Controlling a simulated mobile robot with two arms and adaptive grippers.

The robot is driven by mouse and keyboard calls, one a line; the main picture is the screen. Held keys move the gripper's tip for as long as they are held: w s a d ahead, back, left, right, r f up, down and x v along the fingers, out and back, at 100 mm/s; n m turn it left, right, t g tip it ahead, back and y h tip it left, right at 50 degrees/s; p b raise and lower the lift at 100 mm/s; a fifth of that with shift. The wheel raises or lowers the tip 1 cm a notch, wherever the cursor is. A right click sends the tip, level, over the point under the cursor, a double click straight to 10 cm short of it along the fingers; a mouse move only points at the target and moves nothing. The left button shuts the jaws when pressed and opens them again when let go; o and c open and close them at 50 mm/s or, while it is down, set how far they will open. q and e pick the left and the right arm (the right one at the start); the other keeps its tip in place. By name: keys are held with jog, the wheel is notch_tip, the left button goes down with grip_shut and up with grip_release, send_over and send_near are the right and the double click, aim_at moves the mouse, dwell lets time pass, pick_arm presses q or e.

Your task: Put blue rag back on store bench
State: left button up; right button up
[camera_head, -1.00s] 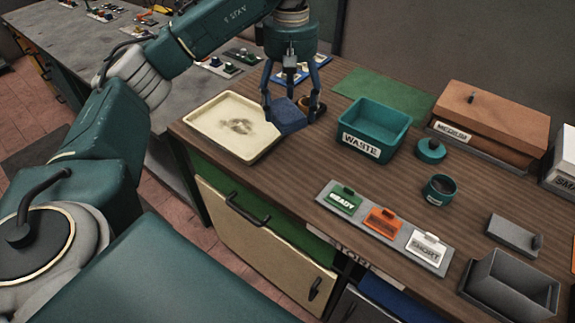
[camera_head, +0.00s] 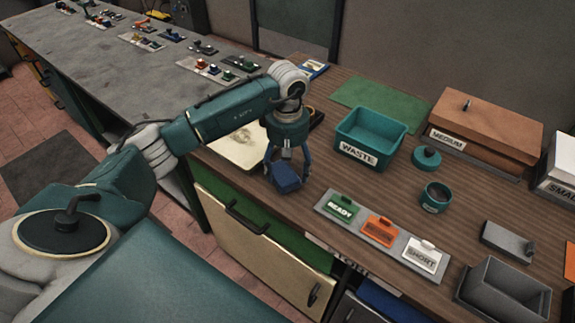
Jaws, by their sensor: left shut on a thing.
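The blue rag (camera_head: 287,181) is a small folded dark-blue square. My left gripper (camera_head: 287,172) is shut on it, with the fingers pointing down. The rag is over the front part of the wooden bench (camera_head: 330,105), right of the cream tray (camera_head: 237,152) and left of the READY card. I cannot tell whether the rag touches the bench top or hangs just above it. The tray holds a dark smudge and is partly hidden by my left arm. A long grey bench (camera_head: 130,75) stands at the back left. My right gripper is not in view.
The teal WASTE bin (camera_head: 372,142) stands right of the gripper. A card holder with READY (camera_head: 342,206), orange and SHORT (camera_head: 424,257) cards lies near the front edge. A teal jar (camera_head: 435,198), its lid, grey boxes and a MEDIUM box (camera_head: 485,120) fill the right. A green mat (camera_head: 382,103) lies behind.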

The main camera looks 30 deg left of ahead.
aim_at(288, 171)
pick_arm(q)
jog(key=shift+f, duration=0.1)
jog(key=shift+f, duration=0.15)
jog(key=o, duration=1.1)
jog(key=shift+r, duration=0.25)
jog(key=shift+w+r, duration=0.1)
jog(key=shift+r, duration=0.1)
notch_tip(288, 171, up, 12)
jog(key=b, duration=0.3)
jog(key=shift+f+b, duration=0.25)
jog(key=shift+b, duration=0.05)
